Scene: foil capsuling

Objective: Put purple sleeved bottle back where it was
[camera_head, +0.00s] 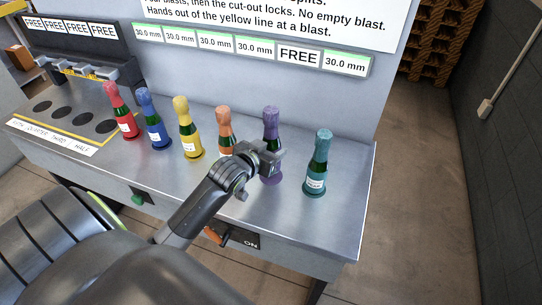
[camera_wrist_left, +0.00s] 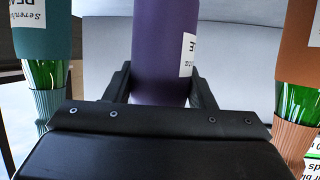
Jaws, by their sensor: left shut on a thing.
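The purple sleeved bottle (camera_head: 271,122) stands upright over a purple round spot (camera_head: 270,180) on the steel bench, between the orange bottle (camera_head: 225,125) and the teal bottle (camera_head: 317,162). My left gripper (camera_head: 268,158) is shut on it at its lower body and hides much of that part. In the left wrist view the purple body (camera_wrist_left: 165,45) sits between the two fingers (camera_wrist_left: 160,86). I cannot tell whether its base touches the bench. My right gripper is not in view.
Red (camera_head: 121,110), blue (camera_head: 151,118) and yellow (camera_head: 186,128) bottles stand further left in the row. A label strip (camera_head: 250,48) behind shows one "FREE" sign (camera_head: 298,55) among "30.0 mm" labels. A holed station (camera_head: 70,110) is at left. The bench's right end is clear.

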